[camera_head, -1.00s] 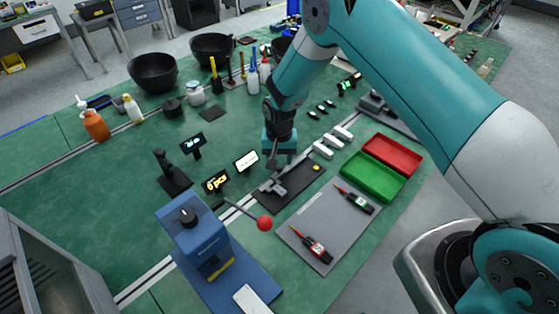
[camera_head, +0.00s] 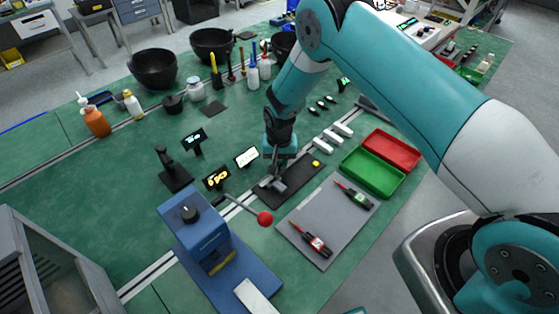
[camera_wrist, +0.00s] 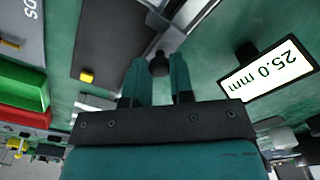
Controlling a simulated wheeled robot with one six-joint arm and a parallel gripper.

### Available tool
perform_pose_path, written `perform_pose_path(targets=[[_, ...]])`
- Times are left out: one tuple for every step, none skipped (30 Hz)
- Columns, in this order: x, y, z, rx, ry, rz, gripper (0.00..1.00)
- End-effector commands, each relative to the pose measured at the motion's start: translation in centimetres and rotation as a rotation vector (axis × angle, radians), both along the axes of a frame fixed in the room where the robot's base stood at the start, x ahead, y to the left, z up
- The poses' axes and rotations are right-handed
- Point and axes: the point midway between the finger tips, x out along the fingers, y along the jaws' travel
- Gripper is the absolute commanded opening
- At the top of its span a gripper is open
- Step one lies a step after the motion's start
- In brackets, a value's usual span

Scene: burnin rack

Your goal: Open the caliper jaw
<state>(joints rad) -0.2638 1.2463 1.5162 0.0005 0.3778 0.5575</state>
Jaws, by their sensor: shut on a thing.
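The caliper (camera_head: 279,184) is a small grey device on a black base plate (camera_head: 302,176) in the middle of the bench. My gripper (camera_head: 278,168) reaches down to it from above. In the wrist view my gripper's teal fingers (camera_wrist: 160,72) are shut on a small dark round knob (camera_wrist: 159,62) of the caliper. Part of the caliper's silver body (camera_wrist: 194,12) shows past the fingertips; the rest is largely hidden by my gripper. A white display (camera_wrist: 268,72) beside it reads 25.0 mm; it also stands left of the caliper in the head view (camera_head: 246,157).
A yellow button (camera_head: 316,163) sits on the base plate. A red-knobbed lever (camera_head: 265,218) on the blue press (camera_head: 205,235) stands close in front. A grey mat (camera_head: 325,220) with two red-and-black tools lies right, with green (camera_head: 372,172) and red (camera_head: 391,149) trays behind.

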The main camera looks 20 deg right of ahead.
Motion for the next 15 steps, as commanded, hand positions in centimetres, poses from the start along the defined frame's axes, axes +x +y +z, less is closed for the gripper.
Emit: perform_pose_path(targets=[[0.17,-0.22,-0.19,0.001,0.0,-0.001,0.0],[0.27,-0.39,-0.27,0.001,0.0,-0.001,0.0],[0.4,-0.66,-0.36,0.001,0.0,-0.002,0.0],[0.49,-0.87,-0.4,0.0,0.001,-0.002,0.0],[0.58,-1.03,-0.38,0.001,0.001,-0.002,0.0],[0.65,-1.15,-0.26,0.001,0.001,0.0,0.0],[0.67,-1.18,-0.15,0.001,0.001,0.001,0.0],[0.65,-1.17,-0.05,0.0,0.001,0.001,0.0],[0.63,-1.15,0.01,0.0,0.001,0.002,0.0],[0.62,-1.15,0.02,0.001,0.002,0.002,0.0],[0.62,-1.15,0.01,0.001,0.002,0.002,0.0],[0.62,-1.15,0.01,0.001,0.002,0.002,0.0],[0.62,-1.15,0.01,0.001,0.002,0.002,0.0],[0.62,-1.15,0.01,0.001,0.002,0.002,0.24],[0.61,-1.15,0.01,0.001,0.002,0.002,0.33]])
